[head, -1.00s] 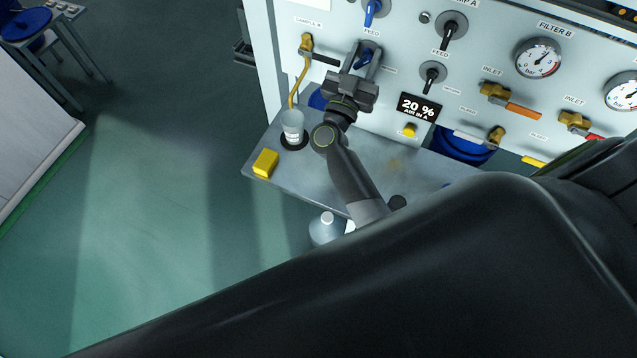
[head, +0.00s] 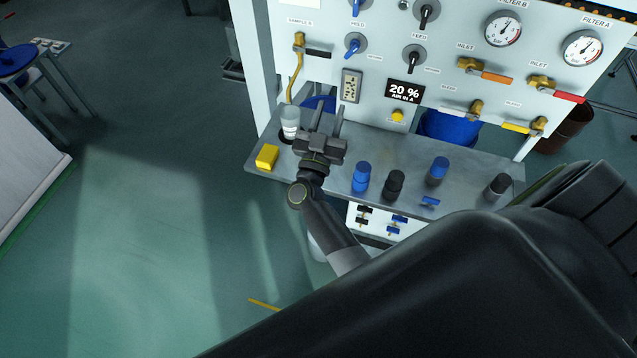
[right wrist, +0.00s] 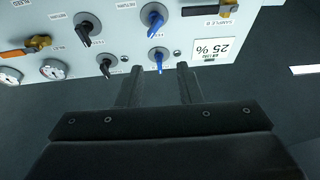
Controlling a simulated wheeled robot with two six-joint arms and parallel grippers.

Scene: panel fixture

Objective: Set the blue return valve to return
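Two blue-handled valves sit one above the other at the panel's left: the upper one (head: 357,8) and the lower one (head: 353,47). A FEED label lies between them; a label at the lower right of the lower valve is too small to read. The lower valve's handle slants down and left. Both also show, upside down, in the right wrist view: the lower valve (right wrist: 154,18) and the upper valve (right wrist: 159,60). My right gripper (head: 328,118) is open and empty, below and clear of the lower valve. My left gripper is not in view.
A grey shelf (head: 330,175) under the panel holds a bottle (head: 290,122), a yellow block (head: 267,157) and several blue and black knobs. Black-handled valves (head: 414,58) are to the right. A brass sample tap (head: 299,42) is at the left.

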